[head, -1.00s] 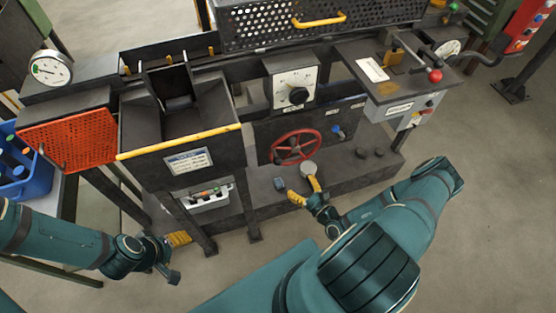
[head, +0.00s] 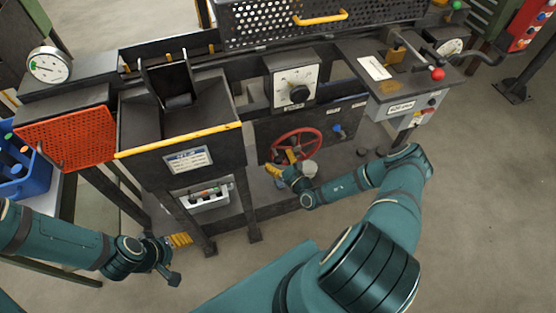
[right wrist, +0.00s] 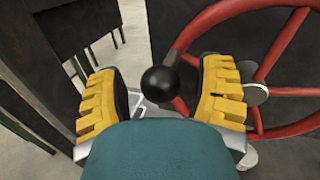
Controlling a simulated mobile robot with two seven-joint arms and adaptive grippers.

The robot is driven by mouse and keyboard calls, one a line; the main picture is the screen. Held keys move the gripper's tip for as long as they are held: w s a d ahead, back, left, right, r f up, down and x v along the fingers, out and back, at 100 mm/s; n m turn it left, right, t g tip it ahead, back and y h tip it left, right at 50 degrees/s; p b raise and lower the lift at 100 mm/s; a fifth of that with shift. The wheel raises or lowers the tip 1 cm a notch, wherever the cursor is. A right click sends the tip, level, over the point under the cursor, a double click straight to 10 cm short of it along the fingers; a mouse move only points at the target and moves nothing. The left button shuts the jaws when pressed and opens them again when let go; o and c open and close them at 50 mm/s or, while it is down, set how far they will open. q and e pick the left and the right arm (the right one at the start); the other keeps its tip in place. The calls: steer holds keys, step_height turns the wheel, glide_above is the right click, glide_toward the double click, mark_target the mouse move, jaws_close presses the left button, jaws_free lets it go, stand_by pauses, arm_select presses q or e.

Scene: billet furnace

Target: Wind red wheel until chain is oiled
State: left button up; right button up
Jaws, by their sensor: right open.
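The red wheel (head: 320,144) is mounted on the dark front panel of the machine. In the right wrist view its red rim and spokes (right wrist: 213,22) fill the right side. A round black knob (right wrist: 159,84) is in front of the rim, between the yellow fingers of my right gripper (right wrist: 160,98). That gripper (head: 282,164) is open at the wheel's lower left, one finger on each side of the knob, with gaps showing. My left gripper (head: 180,240) is low at the left, away from the wheel; its opening is unclear. I cannot make out a chain.
A hopper with a yellow edge (head: 180,140) juts out at left. A red-knobbed lever (head: 437,74) stands at right. The floor in front is open.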

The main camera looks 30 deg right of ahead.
jaws_close()
steer(key=shift+r, duration=0.1)
steer(key=d+r+m, duration=0.1)
steer(key=r+m+t, duration=0.1)
steer(key=m, duration=0.1)
steer(key=shift+s+d+r, duration=0.15)
steer(key=shift+s+d, duration=0.05)
steer(key=shift+d, duration=0.15)
steer(key=s+d+r+m+t+h+b, duration=0.1)
steer(key=d+r+m+t+h, duration=0.1)
steer(key=d+m, duration=0.5)
steer(key=shift+s+d+r+m+h+b, duration=0.4)
steer(key=shift+r+m+h, duration=0.5)
steer(key=shift+m, duration=1.6)
